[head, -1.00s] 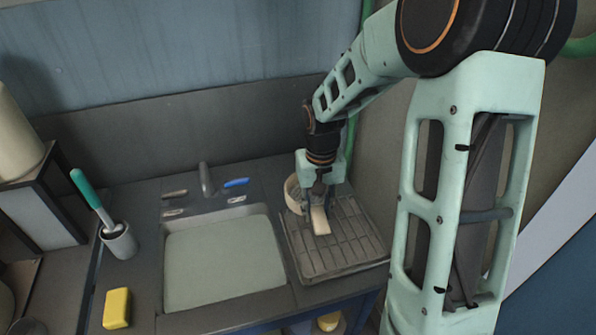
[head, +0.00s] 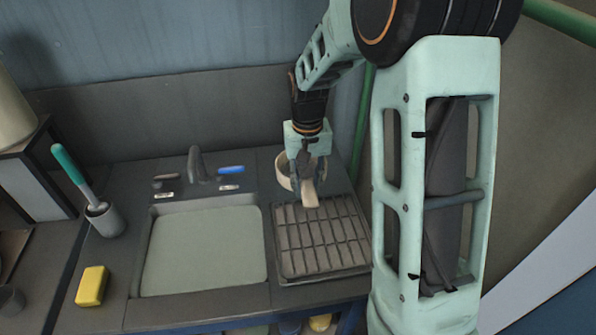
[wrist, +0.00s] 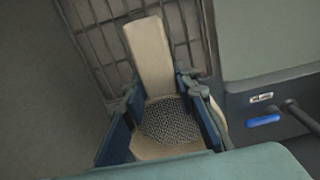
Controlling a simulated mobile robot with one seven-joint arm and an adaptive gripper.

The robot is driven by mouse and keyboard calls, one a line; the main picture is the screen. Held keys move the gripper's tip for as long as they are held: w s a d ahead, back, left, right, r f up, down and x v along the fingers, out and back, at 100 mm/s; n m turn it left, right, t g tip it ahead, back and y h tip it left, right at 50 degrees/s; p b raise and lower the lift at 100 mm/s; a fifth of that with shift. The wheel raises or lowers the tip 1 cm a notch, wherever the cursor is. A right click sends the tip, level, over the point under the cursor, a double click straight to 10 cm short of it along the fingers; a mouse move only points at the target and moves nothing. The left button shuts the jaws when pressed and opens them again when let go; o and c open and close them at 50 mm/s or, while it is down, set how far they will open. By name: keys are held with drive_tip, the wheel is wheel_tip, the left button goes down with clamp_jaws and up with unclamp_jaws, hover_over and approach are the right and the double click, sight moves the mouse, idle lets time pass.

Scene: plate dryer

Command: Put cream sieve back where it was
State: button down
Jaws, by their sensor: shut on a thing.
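The cream sieve shows in the head view (head: 283,172) behind the dish rack, with its flat handle (head: 310,194) pointing forward to the rack's back edge. In the wrist view its dark mesh (wrist: 172,122) and cream handle (wrist: 148,57) lie between the two blue fingers. My gripper (head: 307,181) points down and is shut on the sieve near where the handle meets the bowl; it also shows in the wrist view (wrist: 160,92). The fingers cover part of the sieve's rim. I cannot tell whether the sieve touches the counter.
The dark wire dish rack (head: 320,238) is empty. The sink (head: 205,250) is left of it, with a faucet (head: 197,165) and a blue handle (head: 231,169) behind. A yellow sponge (head: 92,286) and a cup with a teal-handled brush (head: 105,219) stand farther left.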

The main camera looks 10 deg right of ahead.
sight(298, 166)
drive_tip(key=w+a+b, duration=0.2)
drive_tip(key=shift+w+a, duration=0.25)
drive_tip(key=shift+a, duration=0.1)
drive_tip(key=shift+w+a+r+b, duration=0.25)
drive_tip(key=shift+w+a+b, duration=0.3)
drive_tip(key=shift+a, duration=0.15)
drive_tip(key=shift+w, duration=0.1)
drive_tip(key=w+d+f, duration=0.1)
drive_tip(key=w, duration=0.1)
drive_tip(key=w+d+f+p, duration=0.1)
drive_tip(key=w, duration=0.2)
drive_tip(key=w+d+f+p, duration=0.1)
drive_tip(key=w, duration=0.1)
drive_tip(key=shift+w+d+f, duration=0.3)
drive_tip(key=shift+w+d, duration=0.05)
drive_tip(key=shift+d, duration=0.05)
drive_tip(key=w+f, duration=0.1)
drive_tip(key=w+d+f, duration=0.1)
drive_tip(key=f, duration=0.1)
drive_tip(key=w+d+f+p, duration=0.1)
drive_tip(key=w+f, duration=0.1)
drive_tip(key=shift+f, duration=0.1)
drive_tip(key=shift+w+d+f, duration=0.1)
drive_tip(key=shift+w+f, duration=0.25)
drive_tip(key=shift+f, duration=1.65)
drive_tip(key=shift+f, duration=0.1)
